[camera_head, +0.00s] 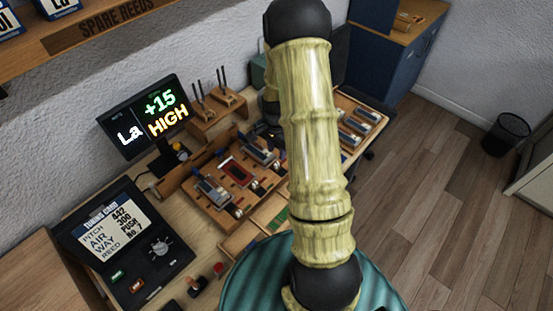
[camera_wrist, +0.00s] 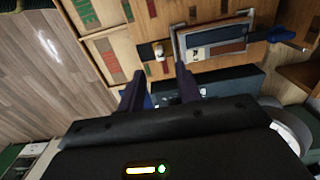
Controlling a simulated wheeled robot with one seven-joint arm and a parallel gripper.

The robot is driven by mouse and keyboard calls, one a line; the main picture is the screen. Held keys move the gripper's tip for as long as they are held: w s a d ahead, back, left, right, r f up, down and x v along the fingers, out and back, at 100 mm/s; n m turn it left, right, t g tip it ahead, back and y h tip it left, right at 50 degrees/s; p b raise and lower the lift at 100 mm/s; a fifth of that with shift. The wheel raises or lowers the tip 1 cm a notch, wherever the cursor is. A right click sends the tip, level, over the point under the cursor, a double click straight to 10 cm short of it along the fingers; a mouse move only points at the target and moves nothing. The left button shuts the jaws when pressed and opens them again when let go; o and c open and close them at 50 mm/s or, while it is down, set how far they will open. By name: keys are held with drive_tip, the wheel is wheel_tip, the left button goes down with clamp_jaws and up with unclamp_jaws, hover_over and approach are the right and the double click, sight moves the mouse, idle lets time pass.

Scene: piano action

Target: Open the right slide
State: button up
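In the wrist view my gripper (camera_wrist: 160,82) has its two dark fingers apart, over the bench. A small blue patch shows low between them; I cannot tell what it belongs to. Beyond the fingers is a grey-framed panel (camera_wrist: 180,50) with dark and reddish strips, and a blue handle-like piece (camera_wrist: 285,38) at its right. In the head view grey-and-blue blocks sit on a wooden board, one at the left (camera_head: 212,190) and one further back (camera_head: 258,150). I cannot tell which part is the right slide. My arm hides much of the bench there.
A tuner screen (camera_head: 155,118) reads "La +15 HIGH". A tuning card device (camera_head: 125,245) stands front left. A holder with upright tools (camera_head: 213,115) is behind the board. More blocks in a wooden tray (camera_head: 352,135) lie right of my arm. Floor (camera_head: 440,190) is clear at the right.

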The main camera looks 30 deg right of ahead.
sight(277, 163)
drive_tip(key=shift+f+p, duration=0.6)
drive_tip(key=shift+f, duration=2.6)
clamp_jaws()
